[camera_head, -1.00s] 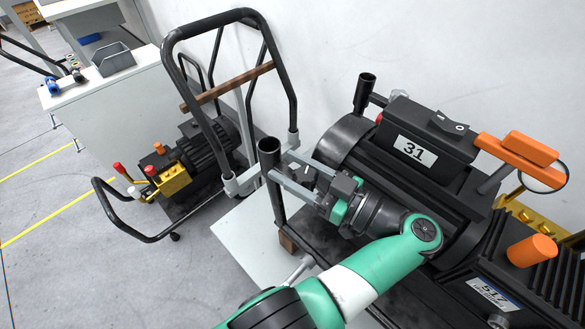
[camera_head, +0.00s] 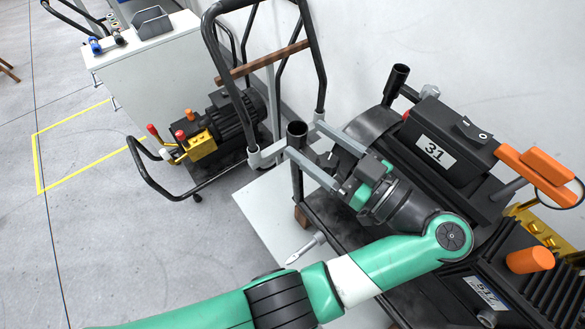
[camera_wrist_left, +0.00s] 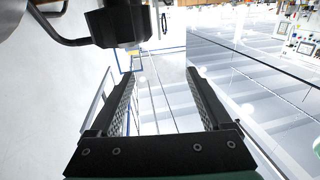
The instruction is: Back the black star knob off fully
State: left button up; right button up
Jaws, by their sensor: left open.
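My left gripper (camera_head: 304,139) is open at the left end of the big black machine marked 31 (camera_head: 385,125). Its two grey fingers reach toward the upright black tube post (camera_head: 297,134). A small dark part (camera_head: 325,160) shows between the fingers in the head view; I cannot tell whether it is the star knob. In the left wrist view the open jaws (camera_wrist_left: 160,75) hold nothing. A black faceted piece (camera_wrist_left: 120,22) shows above the fingertips there, apart from them; it may be the knob, but its shape is cut off. My right gripper is not in view.
The machine rests on a dark cart with another post (camera_head: 396,85). An orange handle (camera_head: 538,172) and orange cap (camera_head: 530,260) stand out at right. A second cart (camera_head: 150,180) with a smaller motor (camera_head: 232,118) stands left.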

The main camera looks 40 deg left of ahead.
pick_arm(q)
jog(key=s+d+r, duration=0.3)
jog(key=s+r, duration=0.3)
jog(key=s, duration=0.5)
jog(key=shift+d+r, duration=0.3)
